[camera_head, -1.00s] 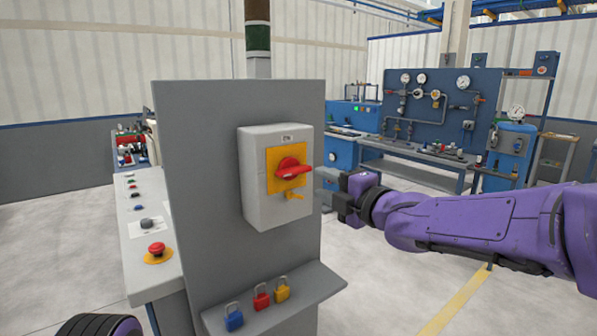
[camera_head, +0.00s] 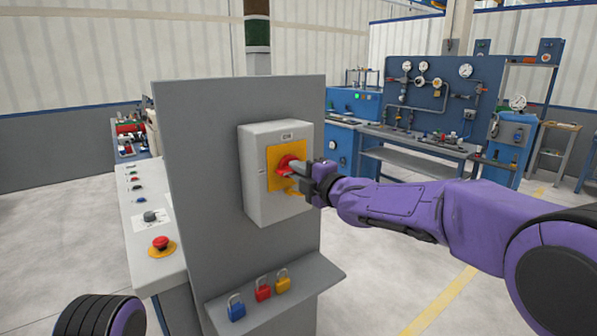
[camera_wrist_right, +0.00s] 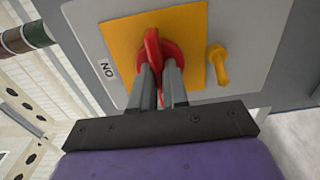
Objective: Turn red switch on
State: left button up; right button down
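The red switch (camera_head: 286,164) is a rotary handle on a yellow plate (camera_head: 273,166), on the front of a light grey box (camera_head: 254,212) fixed to a grey panel. My right gripper (camera_head: 302,177) is at the switch and hides part of it. In the right wrist view, the two grey fingers (camera_wrist_right: 160,82) stand close together on either side of the red handle (camera_wrist_right: 152,45), and red shows between them. They appear closed on it. The label beside the plate reads "ON" in that view. My left gripper is not in view.
A yellow tab (camera_wrist_right: 217,66) sticks out beside the switch. Blue, red and yellow padlocks (camera_head: 263,289) stand on a shelf (camera_head: 300,297) below. A console with a red button (camera_head: 161,244) is at the left. Open floor lies to the right.

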jog(key=shift+r+m, duration=0.1)
jog(key=shift+m, duration=0.2)
jog(key=m+p, duration=0.2)
jog(key=shift+r+m, duration=0.1)
jog(key=shift+m, duration=0.2)
jog(key=m+p, duration=0.3)
jog(key=m, duration=0.2)
jog(key=shift+m+p, duration=0.3)
jog(key=m+p, duration=0.3)
jog(key=m, duration=0.2)
jog(key=shift+m+p, duration=0.9)
jog(key=shift+m, duration=1.1)
jog(key=c, duration=1.2)
grip_release()
jog(key=shift+o, duration=0.4)
jog(key=shift+f, duration=0.2)
